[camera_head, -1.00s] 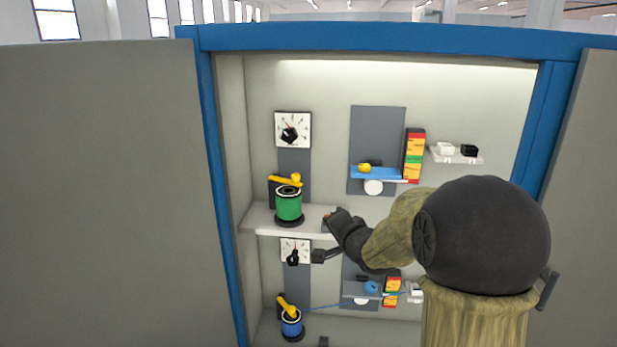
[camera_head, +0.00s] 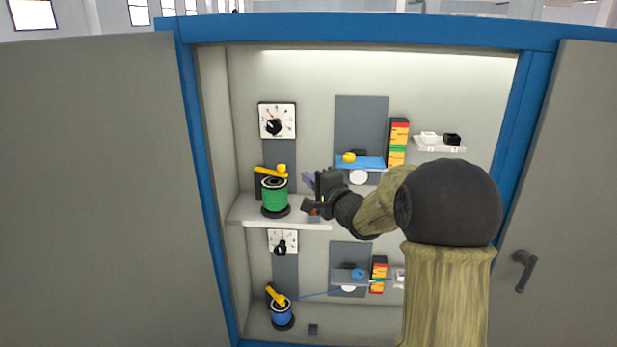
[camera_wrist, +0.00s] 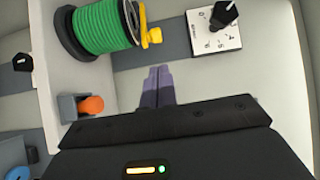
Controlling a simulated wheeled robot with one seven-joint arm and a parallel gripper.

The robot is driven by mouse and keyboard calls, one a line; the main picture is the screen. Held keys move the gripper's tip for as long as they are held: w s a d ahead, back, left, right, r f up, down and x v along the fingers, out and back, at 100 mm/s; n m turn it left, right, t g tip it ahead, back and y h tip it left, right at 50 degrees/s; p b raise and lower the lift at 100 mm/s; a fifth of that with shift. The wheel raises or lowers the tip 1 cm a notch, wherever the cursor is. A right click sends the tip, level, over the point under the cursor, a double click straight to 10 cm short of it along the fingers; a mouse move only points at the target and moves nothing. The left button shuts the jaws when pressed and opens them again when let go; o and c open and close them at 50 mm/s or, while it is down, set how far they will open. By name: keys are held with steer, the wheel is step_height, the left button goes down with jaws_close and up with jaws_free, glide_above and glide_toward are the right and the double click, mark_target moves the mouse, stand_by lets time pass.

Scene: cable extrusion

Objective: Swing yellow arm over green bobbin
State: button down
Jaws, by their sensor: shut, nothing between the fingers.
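The green bobbin (camera_head: 275,195) stands upright on the upper shelf of the cabinet; it also shows in the wrist view (camera_wrist: 100,28). The yellow arm (camera_head: 270,172) sits at the top of the bobbin, with a knob at its right end. In the wrist view the yellow arm (camera_wrist: 144,48) is beside the bobbin's top flange, partly hidden by it. My gripper (camera_head: 307,180) is to the right of the bobbin, apart from it, at about the height of its top. In the wrist view my gripper's purple fingers (camera_wrist: 158,74) are together and empty.
A dial (camera_head: 274,122) is above the bobbin. An orange-knobbed switch (camera_wrist: 90,106) sits on the shelf (camera_head: 240,211) near my gripper. A blue platform (camera_head: 370,162) is to the right. A lower blue bobbin (camera_head: 282,313) with its own yellow arm is below.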

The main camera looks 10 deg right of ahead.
steer(key=p+x, duration=0.3)
steer(key=x, duration=0.5)
steer(key=shift+f+h+b, duration=0.15)
steer(key=shift+h+b, duration=0.25)
steer(key=shift+b, duration=0.15)
